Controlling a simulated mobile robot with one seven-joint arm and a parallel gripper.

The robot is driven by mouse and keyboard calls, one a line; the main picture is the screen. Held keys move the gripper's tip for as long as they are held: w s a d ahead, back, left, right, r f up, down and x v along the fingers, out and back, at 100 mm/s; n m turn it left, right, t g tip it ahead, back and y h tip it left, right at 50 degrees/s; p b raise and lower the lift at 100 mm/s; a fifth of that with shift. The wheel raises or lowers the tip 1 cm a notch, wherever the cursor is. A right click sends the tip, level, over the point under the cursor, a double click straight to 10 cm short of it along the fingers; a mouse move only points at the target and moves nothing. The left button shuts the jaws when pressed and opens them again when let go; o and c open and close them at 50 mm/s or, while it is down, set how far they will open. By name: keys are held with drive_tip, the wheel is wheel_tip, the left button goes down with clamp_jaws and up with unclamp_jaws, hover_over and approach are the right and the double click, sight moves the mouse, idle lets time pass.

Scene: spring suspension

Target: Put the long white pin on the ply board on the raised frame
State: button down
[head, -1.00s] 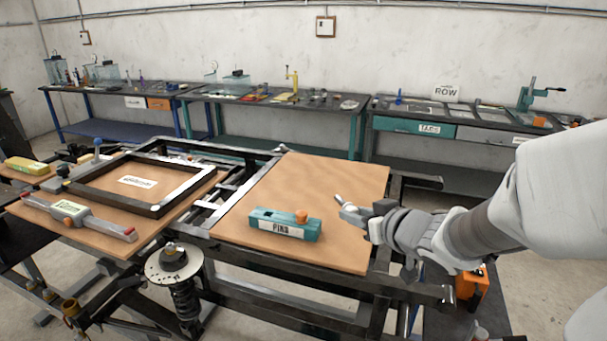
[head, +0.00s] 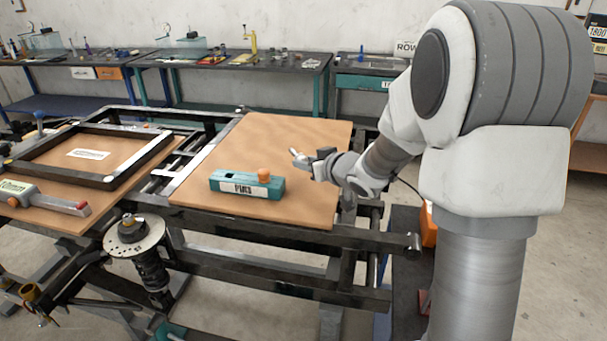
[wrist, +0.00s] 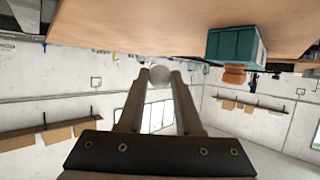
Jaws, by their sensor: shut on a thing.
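The ply board (head: 290,135) lies flat on the raised dark frame (head: 250,235). My gripper (head: 302,160) is over the board's right part, just right of the teal box labelled PINS. It is shut on a pale, rounded thing that looks like the white pin (wrist: 160,76), seen end-on between the fingertips in the wrist view. Its length is hidden there, and only a small light tip shows in the head view. I cannot tell whether the pin touches the board.
The teal PINS box (head: 230,182), with an orange knob, stands on the board. A second board with a black square frame (head: 100,180) lies to the left. A spring unit (head: 145,250) stands in front. The board's back part is clear.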

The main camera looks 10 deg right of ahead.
sight(306, 184)
drive_tip(key=shift+w+f, duration=0.25)
drive_tip(key=shift+f, duration=0.15)
drive_tip(key=shift+f+b, duration=0.35)
drive_tip(key=shift+f, duration=1.4)
drive_tip(key=shift+f, duration=0.15)
drive_tip(key=c, duration=0.6)
unclamp_jaws()
